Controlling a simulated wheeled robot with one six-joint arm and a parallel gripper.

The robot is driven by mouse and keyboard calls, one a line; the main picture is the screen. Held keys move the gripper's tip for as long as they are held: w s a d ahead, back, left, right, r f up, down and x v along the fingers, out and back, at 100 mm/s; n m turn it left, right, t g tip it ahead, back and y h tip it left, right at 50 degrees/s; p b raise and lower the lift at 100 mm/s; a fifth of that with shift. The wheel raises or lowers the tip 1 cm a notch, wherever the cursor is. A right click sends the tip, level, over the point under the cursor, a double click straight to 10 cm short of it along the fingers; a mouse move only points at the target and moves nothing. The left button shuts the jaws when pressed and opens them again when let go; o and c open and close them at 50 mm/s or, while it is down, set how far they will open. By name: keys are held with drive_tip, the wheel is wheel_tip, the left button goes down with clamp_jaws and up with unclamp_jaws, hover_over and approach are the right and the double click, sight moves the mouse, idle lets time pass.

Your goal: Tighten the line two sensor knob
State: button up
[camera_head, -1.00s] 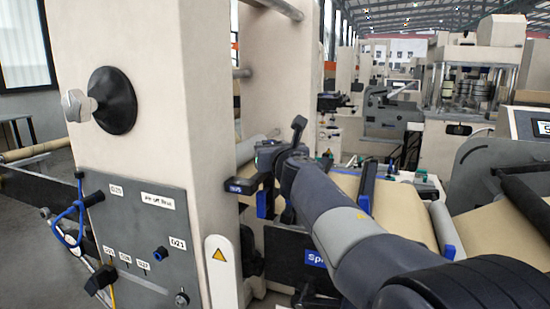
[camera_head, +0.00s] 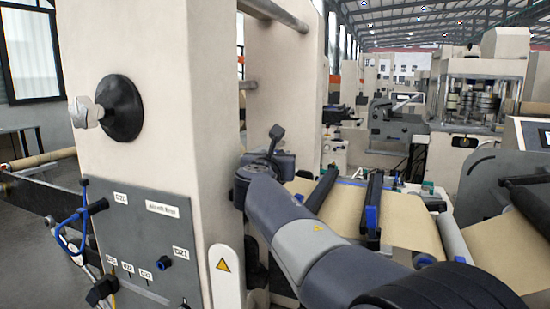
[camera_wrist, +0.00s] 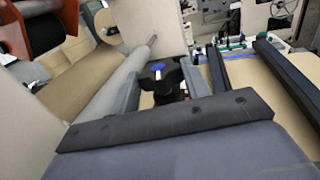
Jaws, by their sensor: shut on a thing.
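In the wrist view, a small dark knob with a blue top (camera_wrist: 157,67) stands beside a grey roller. My gripper (camera_wrist: 168,85) is at it, with dark finger parts close around it. It is shut on this knob, though the exact contact is hard to make out. The broad grey-blue body with a black edge fills the lower part of the wrist view. In the head view, my arm reaches past the beige column to the web area, and its wrist hides the fingers and the knob. No line label on the knob is readable.
The beige column (camera_head: 160,110) stands at left with a black round knob (camera_head: 121,107) and a grey panel (camera_head: 140,240). Kraft web (camera_head: 345,212) runs under dark bars to the right. A grey roller (camera_wrist: 115,80) lies left of the knob in the wrist view.

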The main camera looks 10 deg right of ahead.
drive_tip(key=shift+r, duration=0.45)
drive_tip(key=o, duration=0.7)
drive_tip(key=shift+s+a, duration=0.1)
drive_tip(key=shift+o, duration=1.4)
drive_tip(key=shift+f, duration=0.2)
drive_tip(key=b+v, duration=0.1)
drive_tip(key=v, duration=0.9)
drive_tip(key=shift+s, duration=0.4)
drive_tip(key=shift+c, duration=0.3)
